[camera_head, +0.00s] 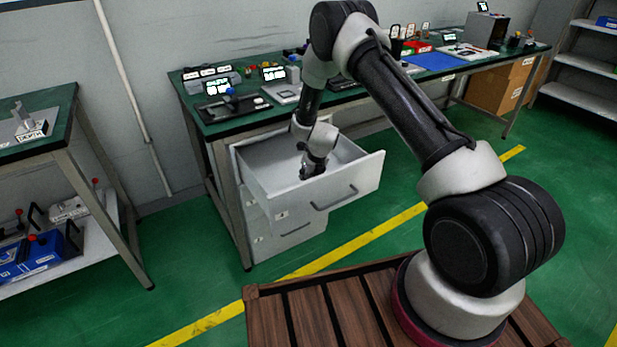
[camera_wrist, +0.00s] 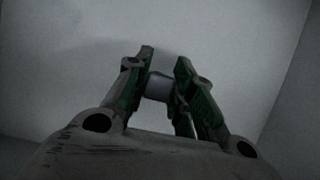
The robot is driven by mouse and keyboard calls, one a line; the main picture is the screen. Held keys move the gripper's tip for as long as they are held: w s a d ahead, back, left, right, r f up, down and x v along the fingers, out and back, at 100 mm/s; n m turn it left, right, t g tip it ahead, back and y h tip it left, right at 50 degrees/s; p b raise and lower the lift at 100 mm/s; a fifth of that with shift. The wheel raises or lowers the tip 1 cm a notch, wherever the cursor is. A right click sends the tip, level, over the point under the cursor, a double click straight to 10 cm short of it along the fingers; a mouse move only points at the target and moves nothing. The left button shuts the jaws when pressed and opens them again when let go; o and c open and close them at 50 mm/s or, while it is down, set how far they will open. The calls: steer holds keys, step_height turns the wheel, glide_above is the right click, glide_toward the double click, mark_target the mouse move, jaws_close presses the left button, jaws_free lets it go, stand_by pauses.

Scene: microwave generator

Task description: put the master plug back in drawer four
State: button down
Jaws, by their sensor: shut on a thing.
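The open white drawer (camera_head: 350,186) is the top one of the drawer unit under the green-topped bench. My gripper (camera_head: 312,171) is down inside this drawer. In the wrist view my gripper (camera_wrist: 165,85) is shut on a small grey piece, which I take to be the master plug (camera_wrist: 159,87). The piece sits between the fingertips, and its lower part is hidden by the fingers. The pale drawer interior lies around and behind it. I cannot tell whether the piece touches the drawer floor. No drawer number can be read clearly.
The drawer unit has closed drawers (camera_head: 290,235) below the open one. The green bench (camera_head: 235,122) above carries several devices and displays. A second bench (camera_head: 50,140) stands at the left. Cardboard boxes (camera_head: 497,92) stand under the far bench end.

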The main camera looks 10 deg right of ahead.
steer(key=c, duration=1.2)
jaws_free()
steer(key=s+d+r+n, duration=0.2)
steer(key=s+r+n, duration=0.35)
steer(key=r, duration=0.75)
steer(key=s+d+r+n, duration=0.3)
steer(key=s+r+n, duration=0.3)
steer(key=r, duration=0.7)
steer(key=s+d+r+n, duration=0.2)
steer(key=s+r+n, duration=0.4)
steer(key=r, duration=0.8)
steer(key=s+d+r+n, duration=0.2)
steer(key=s+n, duration=0.3)
steer(key=s, duration=0.4)
steer(key=s+d+r+n+h, duration=0.1)
steer(key=s+d+r+n, duration=0.2)
steer(key=s+n, duration=0.2)
steer(key=s+d+r+n, duration=0.2)
steer(key=s+n, duration=0.3)
steer(key=s, duration=0.7)
steer(key=shift+s+d+r, duration=0.25)
steer(key=shift+s+d, duration=0.1)
steer(key=shift+d, duration=0.05)
